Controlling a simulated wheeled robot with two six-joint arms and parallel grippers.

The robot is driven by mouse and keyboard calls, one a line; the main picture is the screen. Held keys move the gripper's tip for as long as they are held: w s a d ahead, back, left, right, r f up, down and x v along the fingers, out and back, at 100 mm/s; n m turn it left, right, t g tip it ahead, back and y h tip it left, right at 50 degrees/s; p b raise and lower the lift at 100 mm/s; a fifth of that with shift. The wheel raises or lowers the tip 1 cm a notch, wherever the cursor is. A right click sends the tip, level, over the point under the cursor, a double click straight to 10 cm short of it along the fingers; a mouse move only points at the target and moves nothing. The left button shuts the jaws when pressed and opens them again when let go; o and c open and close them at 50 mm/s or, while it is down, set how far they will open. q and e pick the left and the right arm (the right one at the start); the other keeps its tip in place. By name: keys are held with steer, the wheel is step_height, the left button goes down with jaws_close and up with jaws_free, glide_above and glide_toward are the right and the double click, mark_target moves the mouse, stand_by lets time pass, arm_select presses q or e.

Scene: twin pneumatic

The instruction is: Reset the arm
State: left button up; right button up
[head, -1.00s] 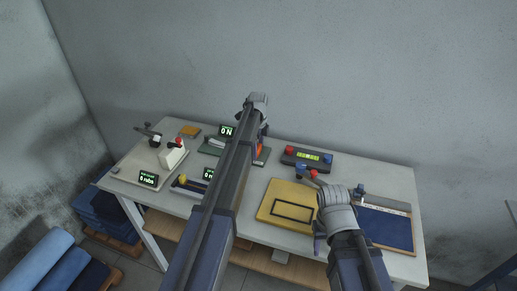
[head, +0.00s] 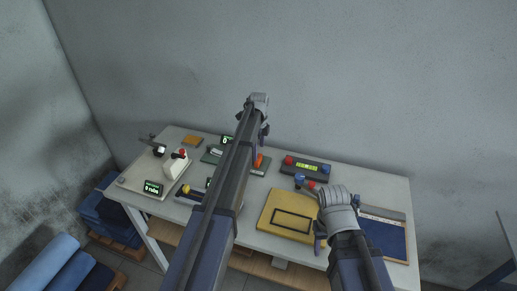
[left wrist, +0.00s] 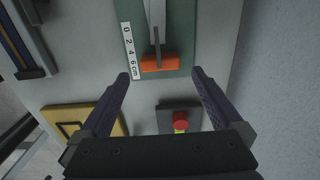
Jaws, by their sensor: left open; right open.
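My left gripper (head: 262,132) reaches over the middle of the table (head: 358,172). The left wrist view shows its jaws (left wrist: 160,75) open, with nothing gripped. An orange block (left wrist: 160,63) on a green plate (left wrist: 183,25) shows between the fingertips there, with a grey bar over it; I cannot tell how far below it is. The orange block (head: 259,160) is partly hidden by my left arm in the head view. My right gripper (head: 318,232) is over the front right, beside a yellow plate (head: 277,221); its jaws are mostly hidden by my wrist, and I see nothing held.
A console with red and blue buttons (head: 306,167) stands at the back. A blue mat (head: 383,238) lies at the right. A white unit with a red knob (head: 175,165) and a counter display (head: 153,187) stand at the left. Walls stand behind and left.

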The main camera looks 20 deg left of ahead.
arm_select(q)
step_height(320, 180, up, 2)
steer(key=shift+r+p, duration=0.1)
steer(key=shift+p, duration=0.5)
arm_select(e)
step_height(320, 180, up, 2)
arm_select(q)
steer(key=s+d+n, duration=0.3)
steer(key=s+n, duration=0.3)
steer(key=s, duration=0.5)
steer(key=s+d+n, duration=0.3)
steer(key=s+n, duration=0.3)
steer(key=s, duration=0.4)
steer(key=s+d+n, duration=0.3)
steer(key=s+n, duration=0.3)
steer(key=s, duration=0.5)
steer(key=s+d+m+y, duration=0.1)
steer(key=s+d+m, duration=0.2)
steer(key=d, duration=0.7)
steer(key=shift+s+d+f+b, duration=0.2)
steer(key=shift+s+f+b, duration=0.15)
steer(key=shift+s, duration=0.45)
arm_select(e)
steer(key=shift+f, duration=0.3)
